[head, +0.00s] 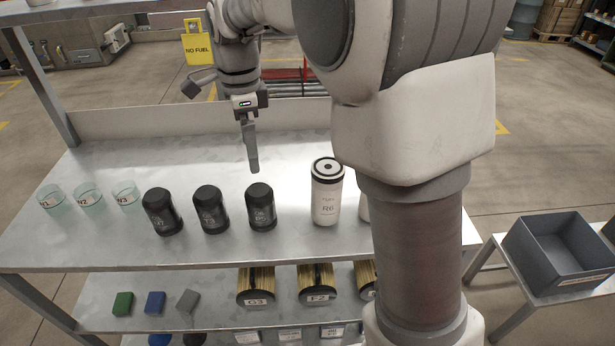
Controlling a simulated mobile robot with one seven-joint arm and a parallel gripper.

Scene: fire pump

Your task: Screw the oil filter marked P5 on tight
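Three black oil filters stand upright in a row on the bench top. The right one (261,208) has pale lettering that seems to read P5. The middle one (210,210) and the left one (162,212) carry lettering too small to read surely. My gripper (252,162) points down just above and behind the right black filter, apart from it as far as I can tell. I see its fingers edge-on as one narrow grey shape, so their opening is hidden. No filter shows between them. No mounting place for the filter is in view.
A white canister marked R6 (327,192) stands right of the black filters, with another mostly hidden behind my arm. Several glass cups (88,199) stand left. Yellowish filters (317,284) and coloured blocks (154,303) lie on the lower shelf. A grey bin (560,258) stands right.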

